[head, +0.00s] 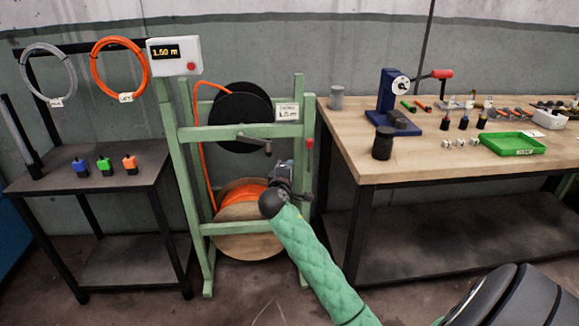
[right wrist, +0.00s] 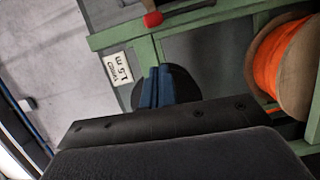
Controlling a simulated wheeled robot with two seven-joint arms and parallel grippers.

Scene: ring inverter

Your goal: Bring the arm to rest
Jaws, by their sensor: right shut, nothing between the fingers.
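My right arm reaches up from the lower right in the head view. Its gripper (head: 284,168) is in front of the green cable-reel stand (head: 187,170), near the crank and above the lower orange spool. In the right wrist view the blue fingers (right wrist: 156,86) are together with nothing between them. Behind them are a dark round shape and the stand's green bars. My left gripper is not in view.
The stand holds a black reel (head: 238,105), a crank (head: 256,142) and an orange cable spool (head: 240,193). A dark side table (head: 65,160) stands left. A wooden workbench (head: 400,160) with a blue press (head: 390,95) and green tray (head: 514,144) stands right.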

